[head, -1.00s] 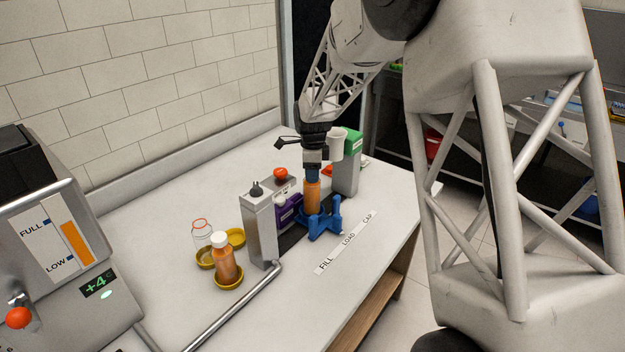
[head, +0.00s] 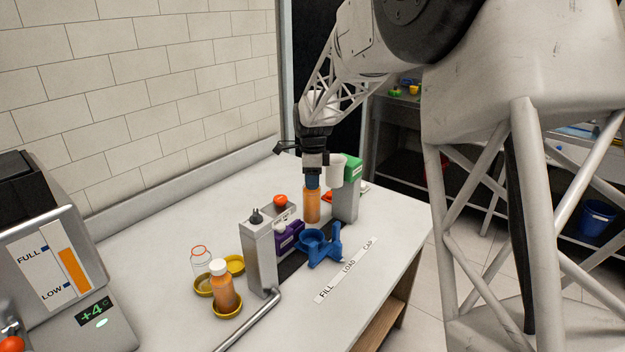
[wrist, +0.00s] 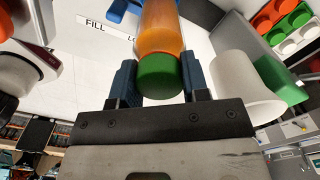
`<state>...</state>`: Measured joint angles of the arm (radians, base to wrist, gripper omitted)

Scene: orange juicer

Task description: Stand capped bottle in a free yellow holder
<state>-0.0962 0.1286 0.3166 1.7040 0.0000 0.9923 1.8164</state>
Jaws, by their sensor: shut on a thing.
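My gripper (head: 312,181) is shut on an orange juice bottle (head: 312,206), held upright above and behind the blue cradle (head: 317,247). In the wrist view the bottle (wrist: 162,30) has a green cap (wrist: 160,76) between the two fingers. Yellow holders stand at the left of the table. The front holder (head: 227,308) bears a white-capped juice bottle (head: 222,290). The left holder (head: 201,288) has a clear empty bottle (head: 200,261) with an orange rim. The back holder (head: 236,264) looks empty, though it is partly hidden.
A grey post (head: 262,258) stands between the holders and the cradle, with a purple block (head: 290,236) beside it. A green-topped dispenser (head: 347,195) with a white cup is right of the bottle. A metal rail (head: 248,321) crosses the front.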

